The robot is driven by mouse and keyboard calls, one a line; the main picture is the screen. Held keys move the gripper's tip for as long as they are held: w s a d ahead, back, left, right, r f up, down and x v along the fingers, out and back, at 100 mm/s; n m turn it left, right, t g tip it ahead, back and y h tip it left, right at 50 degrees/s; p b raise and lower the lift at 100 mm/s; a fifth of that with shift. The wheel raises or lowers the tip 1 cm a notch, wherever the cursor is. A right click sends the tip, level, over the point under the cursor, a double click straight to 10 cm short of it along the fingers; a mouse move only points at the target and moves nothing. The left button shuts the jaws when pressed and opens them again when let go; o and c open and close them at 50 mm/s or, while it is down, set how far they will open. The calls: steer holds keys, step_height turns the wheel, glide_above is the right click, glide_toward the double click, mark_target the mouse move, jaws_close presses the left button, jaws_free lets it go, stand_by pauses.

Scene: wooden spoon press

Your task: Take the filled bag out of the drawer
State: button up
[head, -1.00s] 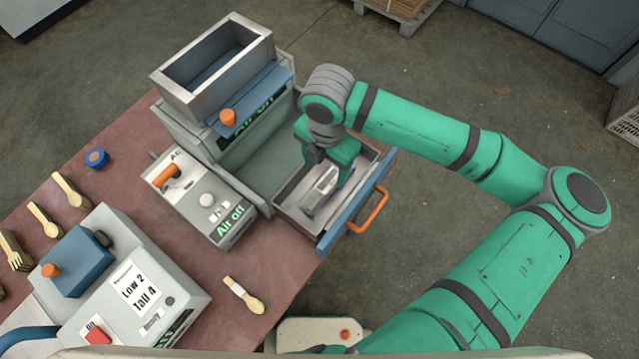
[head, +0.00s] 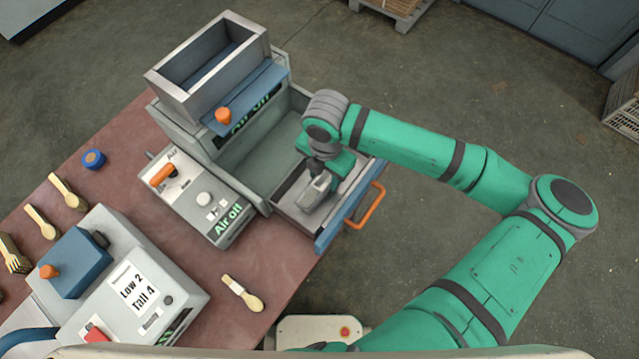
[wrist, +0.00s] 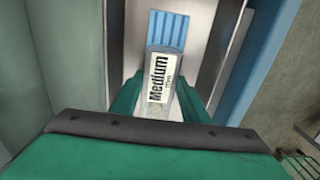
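The filled bag (head: 315,192) is in the pulled-out drawer (head: 284,207). In the wrist view the bag (wrist: 158,80) shows a blue striped top and a pale label reading "Medium". My gripper (head: 322,172) is down over the drawer at the bag. In the wrist view the green fingers of my gripper (wrist: 161,82) stand on either side of the bag, very close to its sides. Whether they press on it cannot be told. Part of the bag is hidden by my gripper.
The drawer's blue front with an orange handle (head: 367,206) faces right. A grey control box reading "Air off" (head: 200,200) stands beside the drawer. The hopper machine (head: 215,75) rises behind. A wooden spoon (head: 243,293) lies on the red table (head: 225,270). Open floor lies right.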

steer(key=c, duration=0.3)
steer(key=shift+r, duration=0.1)
